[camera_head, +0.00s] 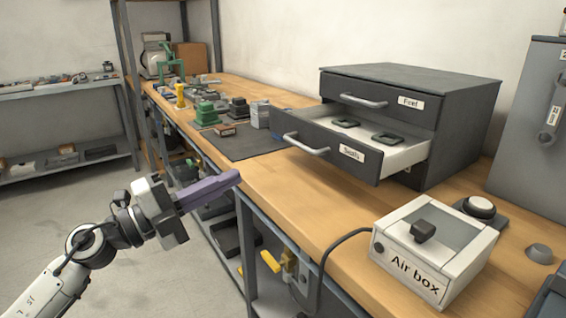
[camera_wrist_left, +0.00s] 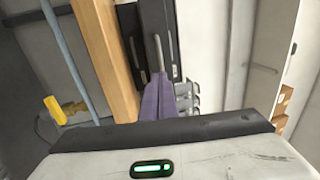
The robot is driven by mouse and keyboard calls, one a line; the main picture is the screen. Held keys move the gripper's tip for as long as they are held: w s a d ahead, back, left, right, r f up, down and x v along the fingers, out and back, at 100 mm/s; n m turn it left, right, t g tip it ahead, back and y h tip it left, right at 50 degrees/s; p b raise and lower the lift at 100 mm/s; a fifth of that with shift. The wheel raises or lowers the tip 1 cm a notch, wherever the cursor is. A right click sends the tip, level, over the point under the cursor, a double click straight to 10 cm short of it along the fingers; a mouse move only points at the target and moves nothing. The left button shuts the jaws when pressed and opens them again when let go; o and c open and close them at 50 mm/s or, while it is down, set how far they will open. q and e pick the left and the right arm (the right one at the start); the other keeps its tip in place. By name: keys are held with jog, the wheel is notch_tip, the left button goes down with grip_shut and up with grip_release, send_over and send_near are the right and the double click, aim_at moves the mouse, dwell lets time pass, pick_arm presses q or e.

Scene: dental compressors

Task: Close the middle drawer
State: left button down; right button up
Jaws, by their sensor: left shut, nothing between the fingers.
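A dark grey drawer cabinet (camera_head: 465,115) stands on the wooden bench. Its upper drawer (camera_head: 385,103), labelled "Feet", is shut. The drawer below it (camera_head: 335,150), with a white label and a bar handle (camera_head: 305,143), is pulled well out, with dark parts lying inside. Anything lower on the cabinet is mostly hidden by this drawer. My left gripper (camera_head: 236,177) has purple fingers, shut and empty, in front of the bench edge, left of and below the open drawer's handle, apart from it. In the left wrist view its fingers (camera_wrist_left: 160,98) point towards dark drawer fronts (camera_wrist_left: 150,45). My right gripper is not in view.
A white "Air box" (camera_head: 435,250) with a black hose stands on the bench (camera_head: 300,205) at front right. Yellow-handled valves (camera_head: 270,261) hang below the bench edge.

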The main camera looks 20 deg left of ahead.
pick_arm(q)
jog(key=p, duration=0.1)
send_near(297, 146)
jog(key=x, duration=0.5)
jog(key=shift+w+d, duration=0.4)
jog(key=shift+w, duration=0.2)
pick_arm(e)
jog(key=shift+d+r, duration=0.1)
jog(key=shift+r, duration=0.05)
pick_arm(q)
jog(key=shift+w+r, duration=0.1)
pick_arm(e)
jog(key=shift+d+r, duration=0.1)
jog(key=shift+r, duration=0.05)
